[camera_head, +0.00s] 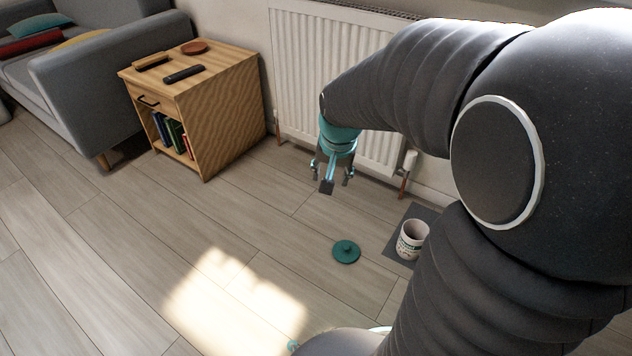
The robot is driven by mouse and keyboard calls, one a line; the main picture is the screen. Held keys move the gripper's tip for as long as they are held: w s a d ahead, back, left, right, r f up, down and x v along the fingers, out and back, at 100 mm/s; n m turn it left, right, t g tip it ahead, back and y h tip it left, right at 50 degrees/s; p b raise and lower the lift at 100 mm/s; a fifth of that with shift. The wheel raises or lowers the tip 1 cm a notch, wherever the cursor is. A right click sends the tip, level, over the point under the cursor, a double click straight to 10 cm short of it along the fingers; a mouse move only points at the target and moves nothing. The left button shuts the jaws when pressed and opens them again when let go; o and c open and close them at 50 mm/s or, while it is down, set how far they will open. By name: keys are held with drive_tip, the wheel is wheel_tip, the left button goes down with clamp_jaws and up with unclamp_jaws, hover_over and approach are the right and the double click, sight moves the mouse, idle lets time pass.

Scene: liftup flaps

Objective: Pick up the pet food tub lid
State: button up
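The pet food tub lid (346,251) is a round, dark teal disc with a small knob on top. It lies flat on the wood floor. A white tub (412,240) with dark print stands open-topped on a dark grey mat (393,247), to the right of the lid and apart from it. My gripper (331,182) hangs in front of the radiator, above and behind the lid in the picture, apart from it. Its fingers look spread, with nothing seen between them.
A white radiator (300,75) is on the back wall. A wooden side table (229,110) with a remote on top and books inside stands at left, beside a grey sofa (100,85). The floor around the lid is clear, with a sunlit patch at front left.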

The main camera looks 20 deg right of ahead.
drive_tip(key=w+d+f+m+g, duration=0.1)
drive_tip(key=w+d+f+m, duration=0.25)
drive_tip(key=w+f, duration=0.5)
drive_tip(key=m+g+p, duration=0.2)
drive_tip(key=m, duration=0.3)
hover_over(346, 247)
drive_tip(key=f, duration=3.3)
drive_tip(key=shift+s+a+f, duration=0.1)
drive_tip(key=shift+a+f, duration=0.15)
drive_tip(key=shift+f, duration=0.05)
drive_tip(key=shift+d+f+b, duration=0.2)
drive_tip(key=shift+f+b, duration=0.4)
drive_tip(key=shift+f, duration=2.35)
clamp_jaws()
